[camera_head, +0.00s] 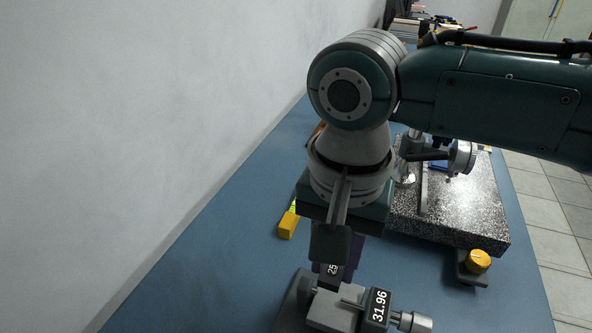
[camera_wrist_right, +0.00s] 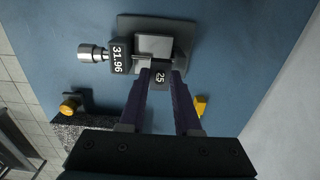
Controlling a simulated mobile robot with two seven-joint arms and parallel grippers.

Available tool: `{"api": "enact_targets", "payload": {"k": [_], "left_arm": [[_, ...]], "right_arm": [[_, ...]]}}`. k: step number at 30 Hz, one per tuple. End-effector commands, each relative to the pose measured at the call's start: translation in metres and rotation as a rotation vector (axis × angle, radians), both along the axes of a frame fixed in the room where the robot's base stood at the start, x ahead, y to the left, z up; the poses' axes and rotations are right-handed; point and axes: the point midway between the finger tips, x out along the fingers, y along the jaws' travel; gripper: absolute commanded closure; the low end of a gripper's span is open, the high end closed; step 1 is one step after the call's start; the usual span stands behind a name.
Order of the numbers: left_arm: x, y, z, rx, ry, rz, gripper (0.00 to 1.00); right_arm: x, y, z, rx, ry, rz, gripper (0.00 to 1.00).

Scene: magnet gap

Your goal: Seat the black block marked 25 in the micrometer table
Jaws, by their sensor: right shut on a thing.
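The black block marked 25 (camera_head: 333,270) is between the fingertips of my right gripper (camera_head: 337,262), which is shut on it. In the right wrist view the block (camera_wrist_right: 160,80) sits between the purple fingers of the gripper (camera_wrist_right: 162,78), its number facing the camera. The grey micrometer table (camera_head: 332,312), with a display reading 31.96, stands just in front of the block in the head view. It also shows in the right wrist view (camera_wrist_right: 153,46), its pale top close beside the block. I cannot tell whether they touch. My left gripper is out of view.
A speckled stone plate (camera_head: 455,205) carrying a metal instrument (camera_head: 460,158) stands behind to the right. A dark fixture with a yellow knob (camera_head: 478,262) is at its front corner. A yellow object (camera_head: 288,224) lies left of my gripper. The blue bench (camera_head: 190,270) is clear to the left, beside a wall.

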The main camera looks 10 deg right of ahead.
Motion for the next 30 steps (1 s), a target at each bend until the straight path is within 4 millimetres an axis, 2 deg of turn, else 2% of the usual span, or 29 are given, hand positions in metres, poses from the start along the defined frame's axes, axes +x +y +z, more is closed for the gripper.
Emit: {"api": "enact_targets", "payload": {"k": [3,6,18,30], "left_arm": [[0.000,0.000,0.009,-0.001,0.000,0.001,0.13],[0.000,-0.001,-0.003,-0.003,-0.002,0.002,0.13],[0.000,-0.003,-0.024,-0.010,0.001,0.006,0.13],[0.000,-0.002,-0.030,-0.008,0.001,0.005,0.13]], "right_arm": [[-0.001,0.000,0.001,0.000,0.004,-0.002,1.00],[-0.001,0.001,-0.013,0.000,0.002,-0.001,1.00],[-0.001,0.001,-0.046,0.000,0.002,-0.001,1.00],[-0.001,0.000,-0.057,-0.001,0.001,0.000,1.00]]}}
